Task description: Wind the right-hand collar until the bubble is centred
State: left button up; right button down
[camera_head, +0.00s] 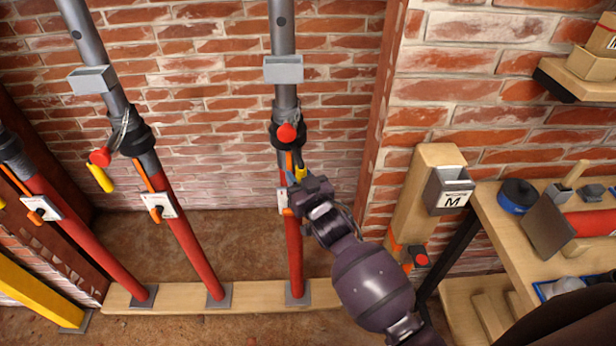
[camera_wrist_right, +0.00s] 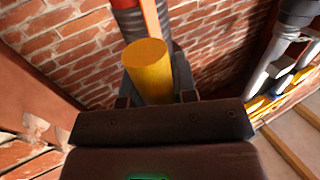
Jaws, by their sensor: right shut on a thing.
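The right-hand prop has a grey upper tube, a red lower tube (camera_head: 293,250) and a dark collar (camera_head: 277,133) with a red round end. A yellow handle (camera_head: 301,172) hangs by this collar. My right gripper (camera_head: 308,187) is shut on the yellow handle, which stands up between the fingers in the right wrist view (camera_wrist_right: 147,68). A white plate (camera_head: 283,201) with an orange strip sits on the prop, partly hidden by my gripper. I cannot make out a bubble. My left gripper is not in view.
Two more red props stand left, one with a red-ended collar (camera_head: 101,157) and loose yellow handle (camera_head: 100,178). A wooden sill (camera_head: 258,296) carries the feet. A wooden post with a grey box (camera_head: 449,190) and a cluttered bench (camera_head: 490,215) are at the right.

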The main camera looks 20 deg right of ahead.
jog(key=shift+w+a+p, duration=0.1)
jog(key=shift+a+p, duration=0.25)
jog(key=shift+a, duration=0.65)
jog(key=c, duration=0.9)
grip_release()
jog(key=s+d, duration=0.2)
jog(key=s, duration=0.8)
jog(key=shift+s, duration=0.3)
jog(key=shift+d, duration=0.1)
